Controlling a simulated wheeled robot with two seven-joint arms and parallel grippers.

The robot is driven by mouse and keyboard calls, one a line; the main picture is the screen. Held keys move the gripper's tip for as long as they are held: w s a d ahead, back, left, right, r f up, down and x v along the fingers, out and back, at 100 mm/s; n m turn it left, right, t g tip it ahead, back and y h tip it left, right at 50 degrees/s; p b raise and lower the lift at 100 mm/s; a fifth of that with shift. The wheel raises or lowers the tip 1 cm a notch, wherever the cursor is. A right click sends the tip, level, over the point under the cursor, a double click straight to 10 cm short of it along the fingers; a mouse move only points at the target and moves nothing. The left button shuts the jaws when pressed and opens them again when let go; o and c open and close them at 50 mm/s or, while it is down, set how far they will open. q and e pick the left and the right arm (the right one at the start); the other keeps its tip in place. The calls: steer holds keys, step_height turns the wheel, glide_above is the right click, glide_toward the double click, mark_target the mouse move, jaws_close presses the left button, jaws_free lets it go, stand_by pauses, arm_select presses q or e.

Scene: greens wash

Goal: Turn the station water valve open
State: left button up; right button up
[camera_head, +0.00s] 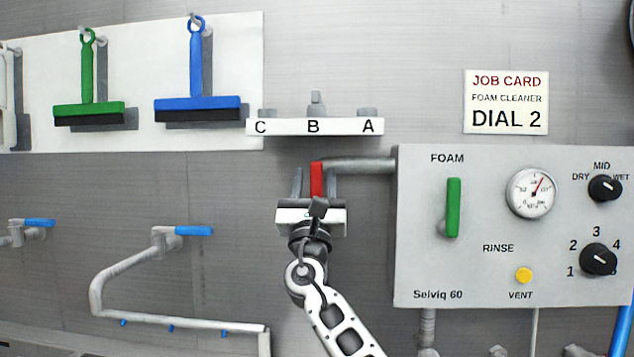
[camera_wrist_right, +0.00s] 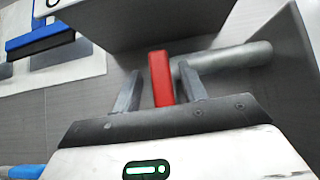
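The valve with a red lever handle (camera_head: 317,180) sits at the left end of a grey pipe (camera_head: 358,165) beside the control panel. The red handle points upright in the head view. My right gripper (camera_head: 315,183) is at the valve with its fingers apart, one on each side of the red handle. In the right wrist view the red handle (camera_wrist_right: 161,78) stands between the two grey fingers (camera_wrist_right: 160,90), with a gap visible on both sides. The valve body is hidden behind the gripper. My left gripper is not in either view.
A white shelf (camera_head: 290,127) marked C, B, A juts out just above the handle. The control panel (camera_head: 420,270) with a green lever (camera_head: 453,207) and dials is to the right. A pipe with a blue-handled tap (camera_head: 193,231) is at lower left.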

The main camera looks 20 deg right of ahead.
arm_select(q)
steer(key=b, duration=0.2)
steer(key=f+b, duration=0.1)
steer(key=b, duration=0.1)
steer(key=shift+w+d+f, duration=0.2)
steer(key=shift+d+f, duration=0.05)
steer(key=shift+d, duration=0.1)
arm_select(e)
steer(key=v, duration=1.6)
